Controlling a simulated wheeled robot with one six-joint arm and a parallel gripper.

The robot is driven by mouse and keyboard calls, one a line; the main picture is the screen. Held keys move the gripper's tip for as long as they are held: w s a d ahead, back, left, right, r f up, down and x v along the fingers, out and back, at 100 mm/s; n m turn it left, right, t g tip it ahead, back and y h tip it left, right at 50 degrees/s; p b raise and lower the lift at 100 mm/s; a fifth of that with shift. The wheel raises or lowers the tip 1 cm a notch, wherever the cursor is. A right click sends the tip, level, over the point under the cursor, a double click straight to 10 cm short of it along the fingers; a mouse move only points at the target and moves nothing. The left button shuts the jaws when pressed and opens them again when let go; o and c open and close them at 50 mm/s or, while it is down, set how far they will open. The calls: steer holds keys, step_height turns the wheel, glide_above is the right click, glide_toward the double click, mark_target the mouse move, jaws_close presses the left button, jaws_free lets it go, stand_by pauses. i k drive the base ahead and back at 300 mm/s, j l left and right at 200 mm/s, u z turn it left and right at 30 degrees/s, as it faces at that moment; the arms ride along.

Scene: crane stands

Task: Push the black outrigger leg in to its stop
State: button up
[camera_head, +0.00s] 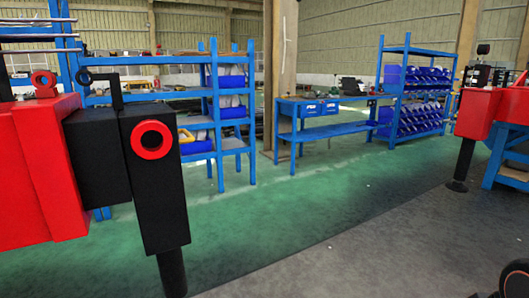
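The black outrigger leg (155,185) stands upright at the left, close to the camera. It has a red ring on its upper face and a thinner black post below, cut off by the bottom edge. A black beam block (97,158) joins it to the red crane housing (40,175), so part of the beam stands out of the housing. A dark hook-shaped handle sits on top of the block. My gripper is not in view.
Blue shelving (220,110) with bins stands behind the leg. A blue workbench (325,108) and a bin rack (415,95) stand farther back. Another red unit (480,112) with a black leg (463,165) is at the right. The floor between is clear.

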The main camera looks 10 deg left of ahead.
mark_target(118, 153)
steer(key=i+l+z, duration=0.15)
steer(key=i+z, duration=0.3)
steer(key=i+l+z, duration=0.1)
steer(key=i+z, duration=0.15)
steer(key=z, duration=0.2)
steer(key=i+j+z, duration=0.1)
steer(key=i+z, duration=0.3)
steer(key=i+j+z, duration=0.15)
steer(key=i+z, duration=0.15)
steer(key=z, duration=0.15)
steer(key=i+u, duration=0.25)
steer(key=u, duration=0.15)
steer(key=i+l+u, duration=0.2)
steer(key=u, duration=3.45)
